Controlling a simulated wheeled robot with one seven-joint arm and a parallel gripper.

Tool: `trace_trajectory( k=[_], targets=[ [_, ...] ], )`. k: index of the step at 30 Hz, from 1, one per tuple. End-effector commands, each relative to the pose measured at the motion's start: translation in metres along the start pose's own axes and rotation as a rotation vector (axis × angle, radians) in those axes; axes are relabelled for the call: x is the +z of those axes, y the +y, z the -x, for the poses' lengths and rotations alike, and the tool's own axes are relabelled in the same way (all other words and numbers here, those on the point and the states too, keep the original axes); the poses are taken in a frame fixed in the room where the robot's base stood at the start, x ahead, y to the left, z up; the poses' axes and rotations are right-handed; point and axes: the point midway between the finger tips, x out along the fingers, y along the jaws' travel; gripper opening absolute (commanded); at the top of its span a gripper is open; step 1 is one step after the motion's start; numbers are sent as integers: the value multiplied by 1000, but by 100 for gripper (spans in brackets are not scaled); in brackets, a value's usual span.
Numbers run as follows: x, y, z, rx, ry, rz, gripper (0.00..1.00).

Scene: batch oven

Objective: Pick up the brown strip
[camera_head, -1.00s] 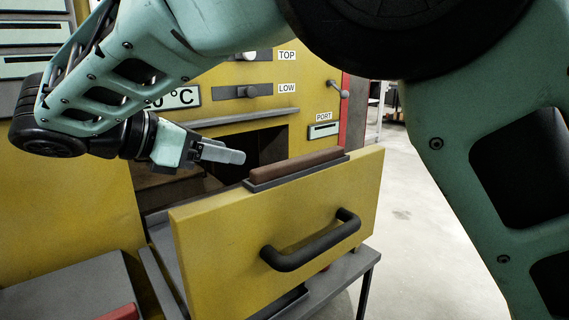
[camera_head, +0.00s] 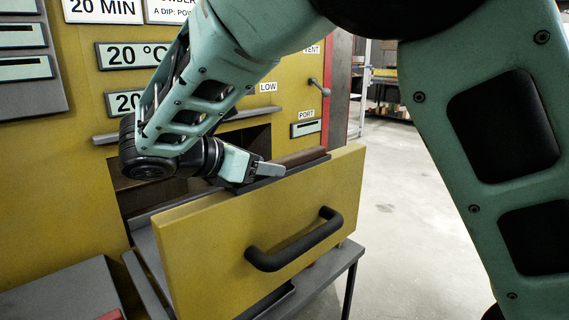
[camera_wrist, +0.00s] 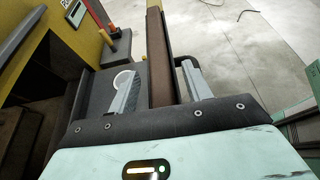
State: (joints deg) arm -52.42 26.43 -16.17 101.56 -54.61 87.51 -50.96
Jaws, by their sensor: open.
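The brown strip (camera_head: 302,157) lies in a dark grey holder (camera_head: 315,163) along the top edge of the yellow drawer front (camera_head: 330,190). My gripper (camera_head: 268,169) is over the near part of the strip in the head view and hides that end. In the wrist view the strip (camera_wrist: 159,75) runs lengthwise between the two spread grey fingers of my gripper (camera_wrist: 158,70). One finger is on each side, with a visible gap. I cannot tell how far down the fingers reach beside it.
The drawer's black handle (camera_head: 295,242) sticks out in front. The yellow oven (camera_head: 60,180) stands behind and left, with a grey ledge (camera_head: 240,122) above its opening. A grey box (camera_head: 60,290) is at lower left. Clear floor lies to the right.

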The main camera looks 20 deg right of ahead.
Motion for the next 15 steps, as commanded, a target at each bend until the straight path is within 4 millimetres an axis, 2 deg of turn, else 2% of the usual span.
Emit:
trace_trajectory(
  k=[5, 6, 11, 15],
  targets=[
    [0, 0, 0, 0, 0, 0, 49],
    [0, 0, 0, 0, 0, 0, 44],
    [0, 0, 0, 0, 0, 0, 0],
    [0, 0, 0, 0, -1, -1, 0]
  ],
)
